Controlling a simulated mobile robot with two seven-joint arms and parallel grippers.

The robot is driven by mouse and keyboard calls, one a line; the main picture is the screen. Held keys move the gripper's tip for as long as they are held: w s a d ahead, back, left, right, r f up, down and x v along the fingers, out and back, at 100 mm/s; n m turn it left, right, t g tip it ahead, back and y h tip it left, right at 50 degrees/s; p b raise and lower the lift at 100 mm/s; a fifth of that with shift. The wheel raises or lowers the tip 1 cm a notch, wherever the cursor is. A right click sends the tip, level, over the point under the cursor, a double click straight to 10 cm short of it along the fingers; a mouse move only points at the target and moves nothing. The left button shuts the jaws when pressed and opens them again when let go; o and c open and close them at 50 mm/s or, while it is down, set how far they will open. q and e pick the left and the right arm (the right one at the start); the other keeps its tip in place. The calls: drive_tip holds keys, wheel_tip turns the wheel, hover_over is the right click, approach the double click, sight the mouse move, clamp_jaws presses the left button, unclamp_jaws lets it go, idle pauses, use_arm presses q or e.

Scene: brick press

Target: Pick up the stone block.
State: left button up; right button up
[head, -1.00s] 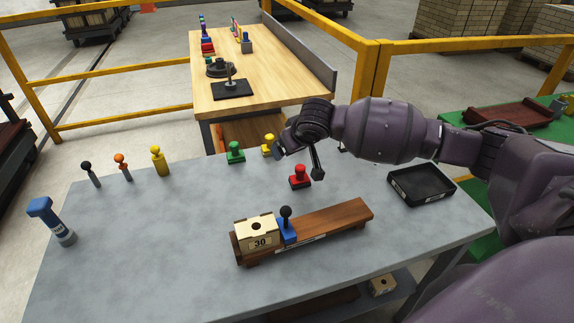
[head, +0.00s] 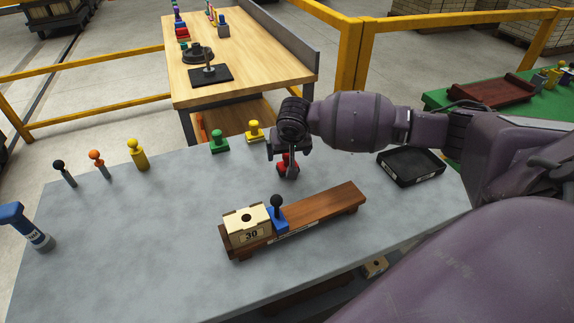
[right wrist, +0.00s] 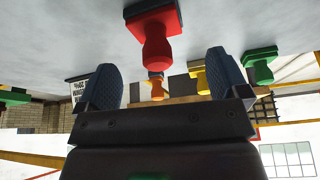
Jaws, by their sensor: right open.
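A cream block (head: 243,236) marked 30, with a hole in its top, sits at the left end of a brown wooden rail (head: 325,207) on the grey table. I cannot tell whether it is stone. A blue slider with a black knob (head: 277,214) stands against its right side. My right gripper (head: 289,172) is open, behind the rail, at a red knobbed piece (head: 283,168) that it partly covers. In the right wrist view the red piece (right wrist: 154,40) shows between the spread fingers of the right gripper (right wrist: 163,62); contact cannot be told. My left gripper is not in view.
Green (head: 219,142) and yellow (head: 254,131) knobbed pieces stand behind the gripper. A black tray (head: 411,168) lies to the right. Several peg figures and a blue-headed tool (head: 25,225) stand on the left. The grey table's front left is clear.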

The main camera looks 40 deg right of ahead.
sight(287, 158)
drive_tip(key=b+x, duration=0.1)
drive_tip(key=x, duration=0.4)
drive_tip(key=shift+d+f+b, duration=0.1)
drive_tip(key=shift+f+b, duration=0.05)
drive_tip(key=shift+b, duration=0.15)
drive_tip(key=c, duration=1.1)
